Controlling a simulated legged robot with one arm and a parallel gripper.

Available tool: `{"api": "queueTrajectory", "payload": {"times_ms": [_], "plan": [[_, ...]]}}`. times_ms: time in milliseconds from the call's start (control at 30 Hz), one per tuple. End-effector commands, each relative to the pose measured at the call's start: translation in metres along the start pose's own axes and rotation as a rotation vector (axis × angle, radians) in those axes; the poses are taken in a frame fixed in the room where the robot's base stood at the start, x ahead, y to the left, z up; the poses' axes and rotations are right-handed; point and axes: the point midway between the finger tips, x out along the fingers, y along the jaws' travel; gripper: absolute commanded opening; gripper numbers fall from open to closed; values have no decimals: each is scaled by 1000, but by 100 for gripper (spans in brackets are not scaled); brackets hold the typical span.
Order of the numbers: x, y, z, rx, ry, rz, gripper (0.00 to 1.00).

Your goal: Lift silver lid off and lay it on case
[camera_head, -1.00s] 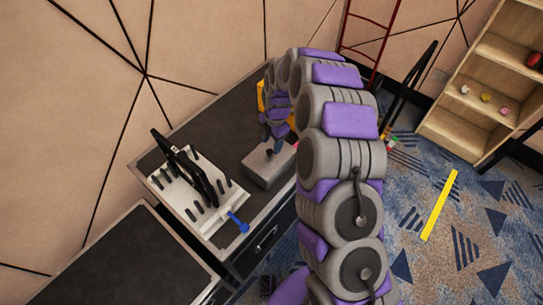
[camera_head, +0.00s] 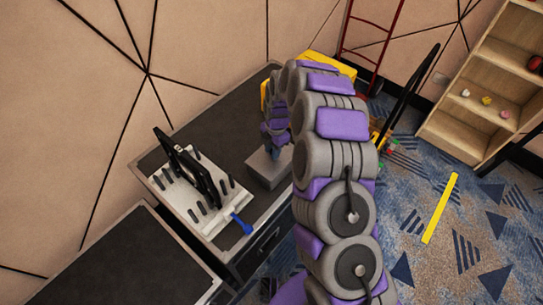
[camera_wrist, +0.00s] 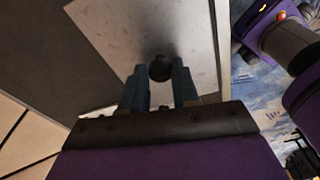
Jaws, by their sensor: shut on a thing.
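The silver lid (camera_wrist: 130,35) shows in the wrist view as a pale flat plate with a dark round knob (camera_wrist: 160,68). My gripper (camera_wrist: 160,78) has its two blue-grey fingers on either side of this knob and is shut on it. In the head view, my gripper (camera_head: 272,150) points down at the top of a grey box (camera_head: 268,178) on the dark-topped cabinet. I cannot tell whether the lid touches the box. A yellow case-like thing (camera_head: 333,66) shows behind my arm, mostly hidden.
A white board (camera_head: 190,200) with black pegs, a black frame and a blue-handled tool lies left of the box. A lower dark surface (camera_head: 120,265) is at the front left. The cabinet top (camera_head: 215,115) is bare at the back. Wooden shelves (camera_head: 480,110) stand at right.

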Motion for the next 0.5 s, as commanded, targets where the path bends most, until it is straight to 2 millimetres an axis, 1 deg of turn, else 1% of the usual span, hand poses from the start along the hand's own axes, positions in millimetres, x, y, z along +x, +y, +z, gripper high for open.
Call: {"api": "queueTrajectory", "payload": {"times_ms": [33,167,200,500], "plan": [[0,2,0,0,1,6,14],[0,1,1,0,2,6,1],[0,1,1,0,2,6,0],[-1,2,-1,0,0,4,0]]}}
